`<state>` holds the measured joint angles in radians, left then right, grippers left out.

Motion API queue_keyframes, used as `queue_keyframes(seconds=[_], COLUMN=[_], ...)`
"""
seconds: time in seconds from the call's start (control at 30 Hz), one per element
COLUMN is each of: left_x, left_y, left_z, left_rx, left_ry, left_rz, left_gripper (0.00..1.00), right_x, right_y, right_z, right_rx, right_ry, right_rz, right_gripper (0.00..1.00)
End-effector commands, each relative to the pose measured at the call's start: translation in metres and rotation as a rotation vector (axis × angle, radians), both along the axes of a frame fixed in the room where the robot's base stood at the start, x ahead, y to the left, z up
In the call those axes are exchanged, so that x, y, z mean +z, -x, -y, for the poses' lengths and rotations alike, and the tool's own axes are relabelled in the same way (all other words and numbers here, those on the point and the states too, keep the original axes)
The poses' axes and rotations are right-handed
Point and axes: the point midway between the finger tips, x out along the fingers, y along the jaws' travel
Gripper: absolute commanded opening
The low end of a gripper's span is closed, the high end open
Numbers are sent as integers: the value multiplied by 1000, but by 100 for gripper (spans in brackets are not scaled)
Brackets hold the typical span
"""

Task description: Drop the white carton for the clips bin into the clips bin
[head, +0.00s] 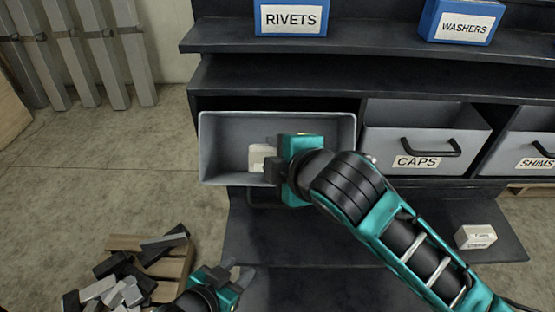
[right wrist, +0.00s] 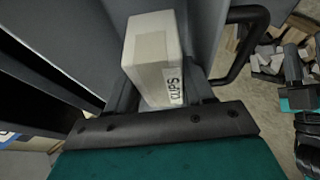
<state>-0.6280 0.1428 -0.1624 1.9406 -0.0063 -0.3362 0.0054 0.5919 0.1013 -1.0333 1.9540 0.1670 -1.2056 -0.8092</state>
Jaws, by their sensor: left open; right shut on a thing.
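The white carton (head: 258,157), with a label reading CLIPS in the right wrist view (right wrist: 150,58), is held between the fingers of my right gripper (head: 270,160). In the head view the carton shows in front of the open grey bin (head: 207,150), within its outline. The bin is pulled out, and its front label is not visible in the head view. A dark bin handle (right wrist: 246,45) shows beside the carton in the right wrist view. My left gripper (head: 238,271) is open and empty, low in the head view.
Closed bins labelled CAPS (head: 385,142) and SHIMS (head: 520,138) stand to the right. Blue boxes labelled RIVETS (head: 290,17) and WASHERS (head: 464,22) sit on the shelf above. Another white carton (head: 475,237) lies at lower right. Metal offcuts (head: 127,270) lie at lower left.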

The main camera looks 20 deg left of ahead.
Motion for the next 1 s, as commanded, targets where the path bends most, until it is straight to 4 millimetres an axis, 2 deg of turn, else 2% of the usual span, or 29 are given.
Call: queue_keyframes(seconds=[0.5,0.97,1.0], left_x=[-9,-8,-8], left_y=[0,-3,-3], left_z=[0,0,0], left_rx=[-1,-1,-1], left_ry=[1,1,1], left_rz=[1,7,7], left_gripper=[43,43,43], right_x=[-19,-21,-21], right_y=[-24,-27,-27], right_z=[-7,-8,-8], right_rx=[0,0,0], right_ry=[-1,-2,-2], right_rz=[2,1,1], right_gripper=[19,19,56])
